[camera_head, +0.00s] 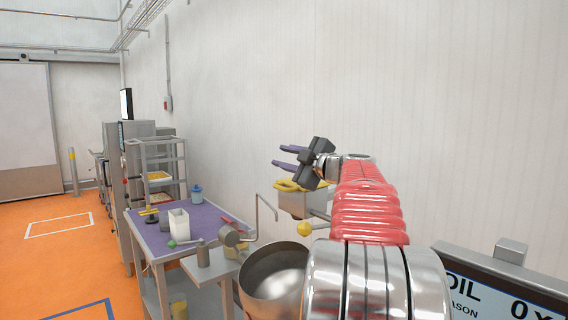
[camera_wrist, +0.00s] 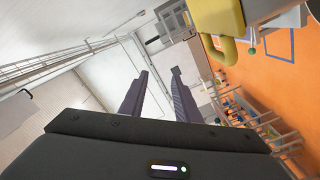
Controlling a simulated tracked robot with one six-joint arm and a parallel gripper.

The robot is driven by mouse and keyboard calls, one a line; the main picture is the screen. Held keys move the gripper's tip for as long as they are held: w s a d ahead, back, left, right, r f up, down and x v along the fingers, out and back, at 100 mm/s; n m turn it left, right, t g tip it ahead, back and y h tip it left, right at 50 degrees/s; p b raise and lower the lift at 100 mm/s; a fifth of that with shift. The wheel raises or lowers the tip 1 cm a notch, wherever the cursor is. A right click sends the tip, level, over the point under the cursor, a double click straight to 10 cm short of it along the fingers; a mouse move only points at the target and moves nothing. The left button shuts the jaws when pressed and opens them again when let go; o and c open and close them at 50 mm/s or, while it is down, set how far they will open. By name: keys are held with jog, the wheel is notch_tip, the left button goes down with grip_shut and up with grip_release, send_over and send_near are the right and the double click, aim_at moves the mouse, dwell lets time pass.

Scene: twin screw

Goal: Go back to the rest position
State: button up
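My gripper (camera_head: 282,157) is raised in the middle of the head view, at the end of my red and silver arm. Its two purple fingers point left and stand apart with nothing between them. In the wrist view my gripper (camera_wrist: 158,85) also shows its two fingers apart, with only wall and floor behind the gap. A yellow part (camera_head: 290,186) on a grey machine body shows just below my gripper; whether they touch cannot be told. A yellow part (camera_wrist: 222,18) also shows close at the top of the wrist view.
A round metal bowl (camera_head: 272,275) stands below my arm. A purple-topped table (camera_head: 178,235) to its left bears a white container (camera_head: 179,224) and a blue jar (camera_head: 196,194). A sign panel (camera_head: 490,285) is at lower right. Orange floor (camera_head: 50,270) is open at left.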

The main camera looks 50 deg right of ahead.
dwell(0.4)
jog(key=w+a+f+m+g+y, duration=0.1)
jog(key=w+a+f+g+y, duration=0.15)
jog(key=a, duration=0.65)
jog(key=w+a+f+g+y, duration=0.15)
jog(key=a+f, duration=0.25)
jog(key=a, duration=0.6)
jog(key=s+a+f+m+g+y, duration=0.15)
jog(key=a+f, duration=0.25)
jog(key=a, duration=0.4)
jog(key=s+a+f+m+g, duration=0.15)
jog(key=a+f, duration=0.25)
jog(key=a, duration=0.4)
jog(key=s+a+f+m+g, duration=0.2)
jog(key=s+a+f+g, duration=0.1)
jog(key=s+a+f, duration=0.8)
jog(key=s+a+f+m+g+h, duration=0.2)
jog(key=s+a+f, duration=0.2)
jog(key=s+f, duration=0.4)
jog(key=s, duration=0.3)
jog(key=shift+s+m, duration=0.15)
jog(key=shift+m, duration=0.25)
